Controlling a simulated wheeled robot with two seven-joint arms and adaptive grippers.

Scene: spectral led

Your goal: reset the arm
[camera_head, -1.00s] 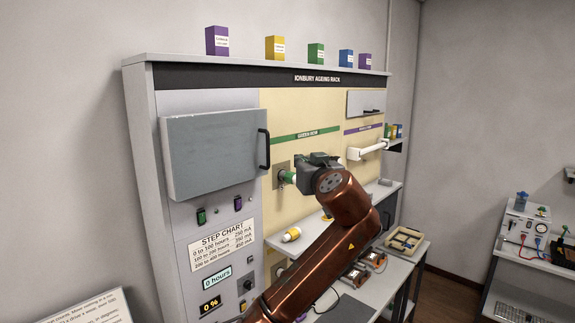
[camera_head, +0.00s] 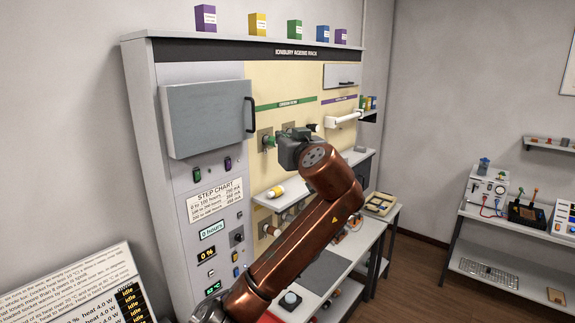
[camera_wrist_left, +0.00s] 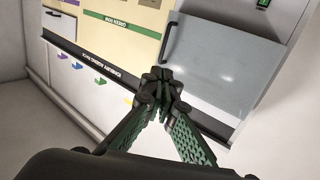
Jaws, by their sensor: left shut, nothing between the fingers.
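My left arm (camera_head: 300,245), reddish brown, reaches up from the bottom of the head view to the front of the ageing rack. My left gripper (camera_head: 272,141) is at its end, in front of the cream panel, just right of the grey door. It is small there, with green at its tip beside a socket plate; contact cannot be told. In the left wrist view the left gripper (camera_wrist_left: 160,76) has its green, lattice-sided fingers shut with nothing between them. The rack appears upside down beyond them. My right gripper is not in view.
The grey door (camera_head: 207,118) with a black handle is closed on the rack (camera_head: 140,110). A yellow-and-white lamp (camera_head: 275,192) lies on the ledge below the gripper. Several coloured boxes stand on top. A bench (camera_head: 462,212) with instruments is at right, with open floor (camera_head: 425,285) before it.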

